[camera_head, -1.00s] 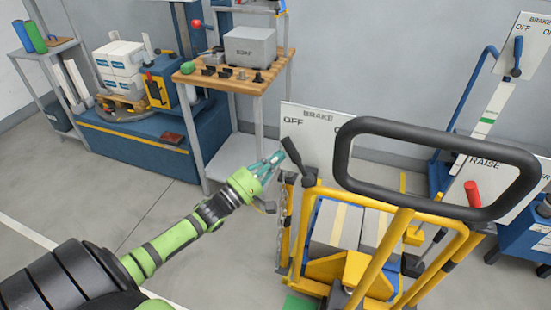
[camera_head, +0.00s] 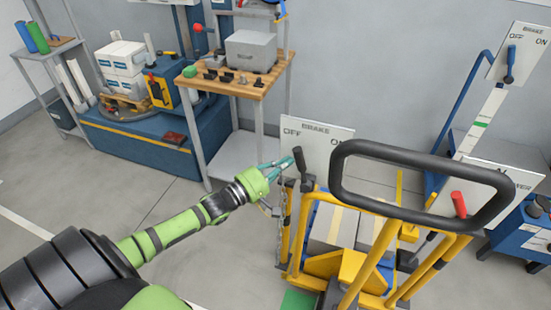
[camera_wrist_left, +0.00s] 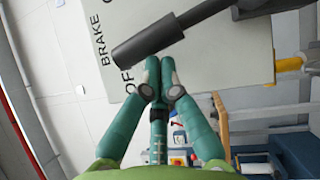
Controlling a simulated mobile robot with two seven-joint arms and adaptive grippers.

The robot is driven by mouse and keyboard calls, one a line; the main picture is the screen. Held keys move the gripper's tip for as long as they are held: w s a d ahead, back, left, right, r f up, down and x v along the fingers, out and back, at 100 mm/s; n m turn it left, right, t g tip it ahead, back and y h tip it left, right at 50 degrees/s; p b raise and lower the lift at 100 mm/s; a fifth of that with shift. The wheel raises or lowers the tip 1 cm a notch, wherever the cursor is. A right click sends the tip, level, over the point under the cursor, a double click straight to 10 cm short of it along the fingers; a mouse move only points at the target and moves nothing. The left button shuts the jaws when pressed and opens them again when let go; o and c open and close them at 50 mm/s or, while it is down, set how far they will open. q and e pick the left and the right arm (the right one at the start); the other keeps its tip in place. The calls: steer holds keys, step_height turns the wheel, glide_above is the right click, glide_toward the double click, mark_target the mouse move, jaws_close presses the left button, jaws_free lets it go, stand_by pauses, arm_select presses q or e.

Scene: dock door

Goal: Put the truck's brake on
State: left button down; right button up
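The yellow truck (camera_head: 298,235) stands at the right of the head view with a black loop handle (camera_head: 400,152). Its white brake plate (camera_head: 325,150) reads OFF at left and ON at right. The black brake lever (camera_head: 300,165) is nearly upright, leaning slightly toward OFF. My left gripper (camera_head: 290,162) is at the lever's left side, its teal fingertips at or very near the grip. In the left wrist view the fingers (camera_wrist_left: 159,72) are closed together, with the lever grip (camera_wrist_left: 148,40) just beyond them, not between them. Contact is unclear. My right gripper is not in view.
A red lever (camera_head: 459,204) stands beside another plate on the truck. A second brake plate (camera_head: 520,55) with its own lever is at the back right. A wooden-topped bench (camera_head: 240,84) with a grey box stands behind my left arm. Floor left of the truck is clear.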

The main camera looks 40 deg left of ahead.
mark_target(296, 159)
arm_select(q)
steer(key=d+r+m+p, duration=0.1)
steer(key=d+r+m+g+p, duration=0.1)
steer(key=p, duration=0.1)
steer(key=shift+w+d, duration=0.2)
steer(key=shift+w, duration=0.1)
steer(key=shift+w+d+p, duration=0.2)
steer(key=shift+d+p, duration=0.2)
steer(key=shift+d, duration=0.15)
steer(key=shift+w+d+p, duration=0.15)
steer(key=shift+d+p, duration=0.2)
steer(key=shift+d, duration=0.2)
steer(key=shift+w+d, duration=0.2)
steer(key=shift+d, duration=0.5)
steer(key=shift+w+d, duration=0.15)
steer(key=shift+d, duration=0.5)
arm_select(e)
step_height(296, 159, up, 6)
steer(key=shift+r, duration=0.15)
arm_select(q)
steer(key=shift+d+f, duration=0.1)
